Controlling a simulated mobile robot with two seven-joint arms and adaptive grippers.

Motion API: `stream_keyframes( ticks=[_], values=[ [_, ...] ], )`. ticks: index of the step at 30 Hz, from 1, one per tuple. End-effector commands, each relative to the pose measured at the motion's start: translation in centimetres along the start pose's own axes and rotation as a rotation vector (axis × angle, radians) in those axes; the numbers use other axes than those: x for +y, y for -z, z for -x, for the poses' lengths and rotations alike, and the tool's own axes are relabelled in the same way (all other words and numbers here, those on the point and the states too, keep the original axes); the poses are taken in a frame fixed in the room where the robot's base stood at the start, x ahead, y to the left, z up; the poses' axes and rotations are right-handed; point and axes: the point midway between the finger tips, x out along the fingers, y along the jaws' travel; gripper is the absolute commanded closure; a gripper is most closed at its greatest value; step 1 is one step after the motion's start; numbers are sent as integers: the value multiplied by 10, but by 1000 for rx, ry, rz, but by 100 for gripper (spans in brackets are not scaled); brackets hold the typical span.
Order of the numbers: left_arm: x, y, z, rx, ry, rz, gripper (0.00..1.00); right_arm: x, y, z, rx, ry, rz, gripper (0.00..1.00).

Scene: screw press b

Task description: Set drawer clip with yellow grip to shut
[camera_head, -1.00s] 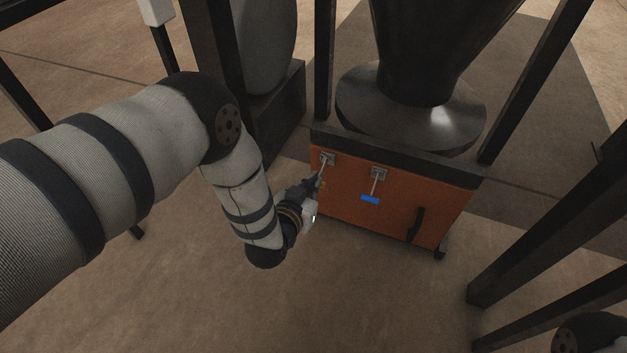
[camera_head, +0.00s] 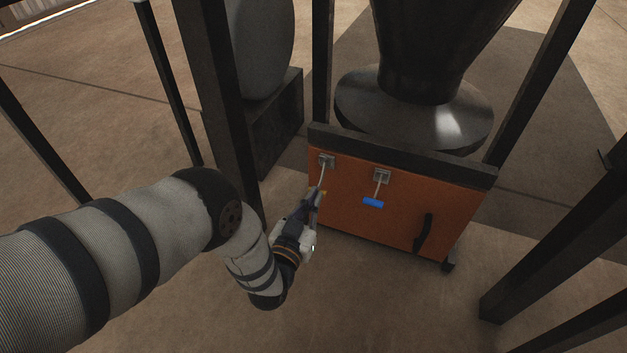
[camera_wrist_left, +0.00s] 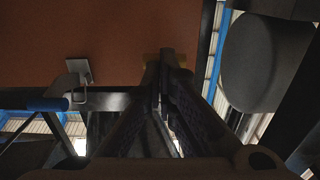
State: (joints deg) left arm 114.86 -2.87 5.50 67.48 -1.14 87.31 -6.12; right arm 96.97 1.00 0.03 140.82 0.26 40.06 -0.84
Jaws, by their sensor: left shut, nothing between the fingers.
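The orange drawer (camera_head: 350,209) stands at centre right in the head view. Its left clip has a metal bracket (camera_head: 326,160) and a thin lever slanting down to a small yellow grip (camera_head: 325,191). My left gripper (camera_head: 317,193) is shut and empty, with its tips at this grip. In the left wrist view, the shut fingertips (camera_wrist_left: 166,58) partly cover the yellow grip (camera_wrist_left: 150,58). I cannot tell whether they touch it. My right gripper is not in view.
A second clip with a blue grip (camera_head: 373,203) hangs right of the yellow one; its blue grip also shows in the left wrist view (camera_wrist_left: 47,104). A black handle (camera_head: 424,232) is on the drawer's right. Dark posts (camera_head: 216,80) stand around. Floor in front is clear.

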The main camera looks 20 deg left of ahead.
Motion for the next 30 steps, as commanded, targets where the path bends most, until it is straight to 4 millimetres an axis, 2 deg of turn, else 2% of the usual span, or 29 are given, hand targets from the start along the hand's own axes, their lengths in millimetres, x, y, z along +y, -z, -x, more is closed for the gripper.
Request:
stream_keyframes(
  ticks=[15,30],
  values=[
    [0,-23,-14,-3,0,0,100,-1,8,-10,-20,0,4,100],
    [0,-26,-19,-3,0,0,100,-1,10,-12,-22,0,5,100]
  ],
)
